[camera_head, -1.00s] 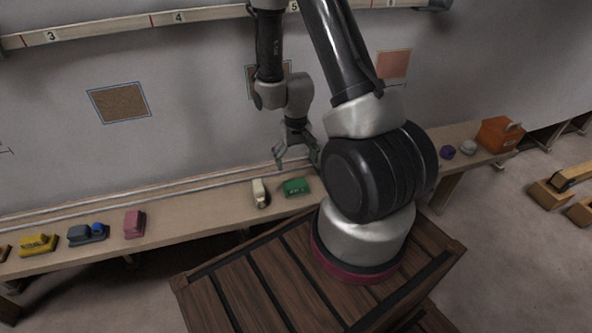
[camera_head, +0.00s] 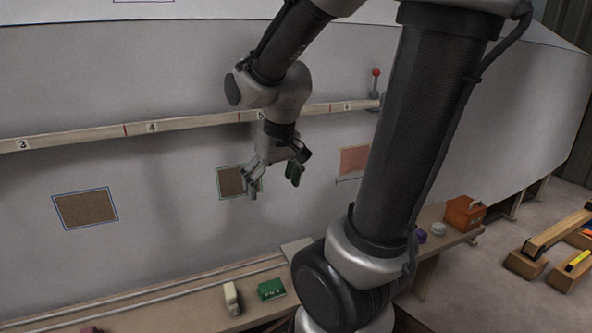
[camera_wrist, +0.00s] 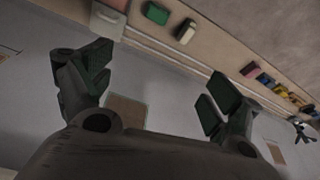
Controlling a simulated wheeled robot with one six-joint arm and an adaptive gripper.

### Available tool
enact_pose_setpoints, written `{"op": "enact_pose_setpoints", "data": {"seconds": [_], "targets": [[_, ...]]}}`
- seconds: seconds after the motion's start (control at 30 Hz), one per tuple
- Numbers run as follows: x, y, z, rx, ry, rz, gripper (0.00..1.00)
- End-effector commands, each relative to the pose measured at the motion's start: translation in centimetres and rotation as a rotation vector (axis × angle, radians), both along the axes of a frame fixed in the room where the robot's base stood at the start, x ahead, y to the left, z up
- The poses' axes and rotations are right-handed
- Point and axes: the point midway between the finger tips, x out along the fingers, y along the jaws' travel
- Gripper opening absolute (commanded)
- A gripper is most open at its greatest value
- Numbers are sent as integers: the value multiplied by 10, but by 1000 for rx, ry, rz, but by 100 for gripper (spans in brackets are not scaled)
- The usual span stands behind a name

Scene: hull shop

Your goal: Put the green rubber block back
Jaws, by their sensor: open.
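The green rubber block (camera_head: 271,289) lies on the narrow wooden bench against the wall, just right of a cream block (camera_head: 232,298). In the wrist view the green block (camera_wrist: 157,13) shows at the top, beside the cream one (camera_wrist: 186,31). My gripper (camera_head: 274,182) is open and empty, with greenish finger pads. It is raised well above the bench, in front of the pale wall, near a green-edged brown patch (camera_head: 232,181). In the wrist view that patch (camera_wrist: 127,112) shows between the spread fingers (camera_wrist: 160,72).
A numbered rail (camera_head: 190,123) crosses the wall above. A blue-edged brown patch (camera_head: 86,208) is left and a pinkish patch (camera_head: 354,159) right. An orange box (camera_head: 464,213) and a purple item (camera_head: 420,235) stand at the bench's right. Several coloured items (camera_wrist: 265,79) line it in the wrist view.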

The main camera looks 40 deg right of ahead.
Motion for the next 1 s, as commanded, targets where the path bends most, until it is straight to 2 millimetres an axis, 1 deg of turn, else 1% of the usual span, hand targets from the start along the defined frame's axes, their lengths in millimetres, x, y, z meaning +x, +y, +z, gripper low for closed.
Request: {"op": "enact_pose_setpoints", "data": {"seconds": [0.03,0.1,0.2,0.3,0.4,0.57,0.83,0.87,1.0], "targets": [[-13,2,17,-3,-29,14,91],[-32,4,34,-6,-54,32,91],[-58,6,52,-12,-83,54,91],[-79,7,63,-15,-105,72,91],[-92,8,68,-18,-118,83,91],[-99,9,71,-20,-124,90,91],[-99,9,71,-19,-123,89,91],[-99,9,71,-19,-123,89,89],[-99,9,71,-19,-124,89,63]]}}
